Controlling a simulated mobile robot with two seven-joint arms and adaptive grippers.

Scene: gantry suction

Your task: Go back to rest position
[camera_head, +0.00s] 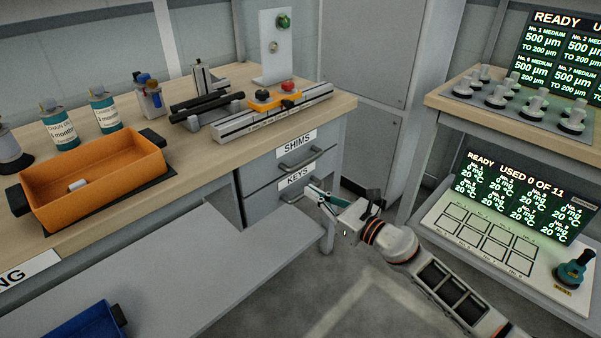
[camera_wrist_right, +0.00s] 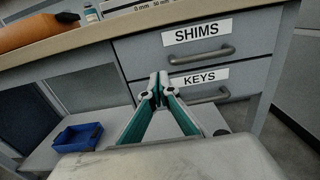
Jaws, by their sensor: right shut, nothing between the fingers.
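My right gripper (camera_head: 318,194) is shut and empty in the head view, in front of the bench drawers near the right end of the bench. In the right wrist view its teal-lined fingers (camera_wrist_right: 160,80) meet at the tips. The SHIMS drawer (camera_wrist_right: 200,55) and the KEYS drawer (camera_wrist_right: 205,85) are both shut behind it. The gripper overlaps the KEYS drawer in the picture; whether it touches the drawer I cannot tell. My left gripper is not in view.
The wooden bench (camera_head: 200,140) bears an orange bin (camera_head: 95,180) with a small pale piece, bottles, and a rail fixture (camera_head: 270,118). A blue bin (camera_head: 85,322) is on the lower shelf (camera_head: 190,270). A shelving unit with screens (camera_head: 530,190) stands at right. Floor between is clear.

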